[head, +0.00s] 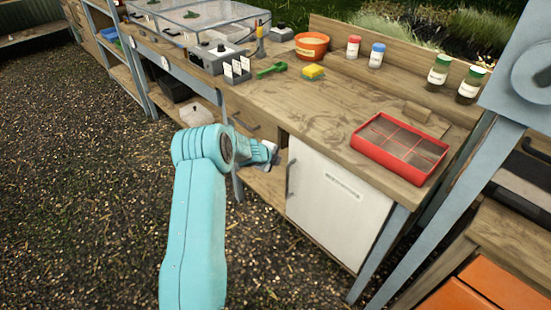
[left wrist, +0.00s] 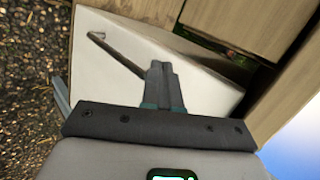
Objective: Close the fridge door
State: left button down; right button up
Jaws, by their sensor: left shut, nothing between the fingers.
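The white fridge door (head: 330,205) is under the workbench, with a dark bar handle (head: 289,178) near its left edge. In the left wrist view the white door (left wrist: 200,82) and its handle (left wrist: 115,52) lie beyond the fingers. A dark gap shows beside the door there, so it looks slightly ajar. My left gripper (head: 272,152) is by the door's upper left edge, partly hidden by its own arm. Its fingers (left wrist: 162,72) are shut and empty, over the door and near the handle's end; contact cannot be told. My right gripper is not in view.
A wooden drawer (head: 250,120) is left of the door. Orange boxes (head: 455,296) stand at lower right. The gravel floor in front is clear.

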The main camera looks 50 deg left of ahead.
pick_arm(q)
jog(key=s+r, duration=0.6)
jog(key=shift+s+d+r, duration=0.15)
jog(key=shift+s+d, duration=0.05)
jog(key=shift+d, duration=0.15)
